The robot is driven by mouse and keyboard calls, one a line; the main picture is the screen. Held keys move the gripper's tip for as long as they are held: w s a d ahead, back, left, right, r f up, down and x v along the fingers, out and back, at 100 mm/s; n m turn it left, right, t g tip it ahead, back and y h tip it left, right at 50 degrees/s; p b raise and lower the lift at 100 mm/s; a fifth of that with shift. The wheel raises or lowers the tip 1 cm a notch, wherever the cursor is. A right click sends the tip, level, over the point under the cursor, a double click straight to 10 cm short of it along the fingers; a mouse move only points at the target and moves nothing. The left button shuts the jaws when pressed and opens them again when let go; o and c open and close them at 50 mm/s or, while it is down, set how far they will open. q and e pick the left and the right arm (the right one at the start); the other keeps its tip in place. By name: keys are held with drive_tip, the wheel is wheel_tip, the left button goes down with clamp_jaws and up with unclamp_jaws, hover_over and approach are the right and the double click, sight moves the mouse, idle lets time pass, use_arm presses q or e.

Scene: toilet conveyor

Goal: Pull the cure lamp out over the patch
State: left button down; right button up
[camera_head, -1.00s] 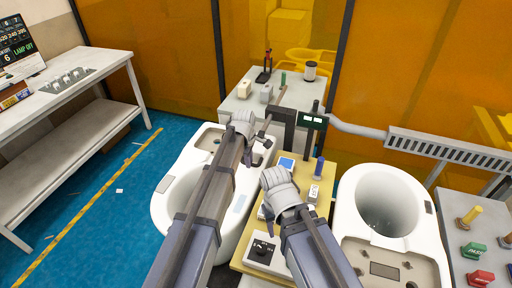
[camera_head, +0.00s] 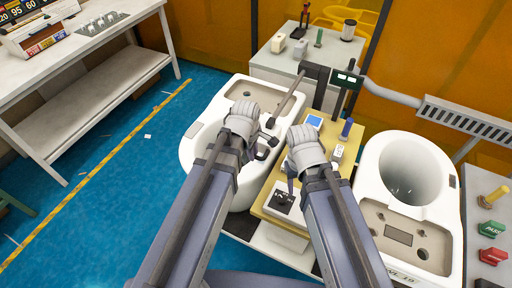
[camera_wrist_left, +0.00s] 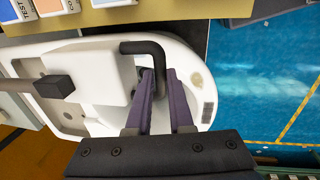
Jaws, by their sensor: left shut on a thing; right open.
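The cure lamp's grey arm (camera_head: 289,98) reaches from the dark post over the left white toilet (camera_head: 227,95) and ends in a black block (camera_head: 270,122). In the left wrist view a bent black handle (camera_wrist_left: 150,47) joins a pale block (camera_wrist_left: 103,78), apparently the lamp head. My left gripper (camera_wrist_left: 160,92) is shut on this handle, over the toilet. A small tan spot (camera_wrist_left: 197,80), perhaps the patch, shows on the toilet rim just beyond the fingers. My right gripper (camera_head: 291,182) is open above the wooden stand, its fingers partly hidden.
The wooden stand (camera_head: 268,212) with a dial box and small items lies between the toilets. The right toilet (camera_head: 402,140) and a side table with coloured handles stand to the right. A grey table (camera_head: 270,62) is behind; blue floor lies open at left.

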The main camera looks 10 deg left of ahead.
use_arm(q)
drive_tip(key=c, duration=0.8)
unclamp_jaws()
wheel_tip(320, 180, up, 8)
drive_tip(key=s+p, duration=0.1)
drive_tip(key=p, duration=0.6)
drive_tip(key=shift+s+a+f+p, duration=0.15)
drive_tip(key=shift+a+p, duration=0.05)
drive_tip(key=shift+p, duration=0.15)
use_arm(e)
wheel_tip(320, 180, up, 8)
drive_tip(key=shift+f, duration=0.15)
use_arm(q)
drive_tip(key=s+d+f+m+g+y+b, duration=0.1)
drive_tip(key=s+d+f+m+b, duration=0.1)
drive_tip(key=m, duration=0.7)
drive_tip(key=s+d+f+m+g+b, duration=0.1)
drive_tip(key=s+d+f+m+b, duration=0.1)
drive_tip(key=s+f+m+b, duration=0.2)
drive_tip(key=shift+s+m+y, duration=0.4)
drive_tip(key=shift+s+m, duration=1.25)
drive_tip(key=shift+m, duration=1.05)
use_arm(e)
drive_tip(key=shift+f, duration=3)
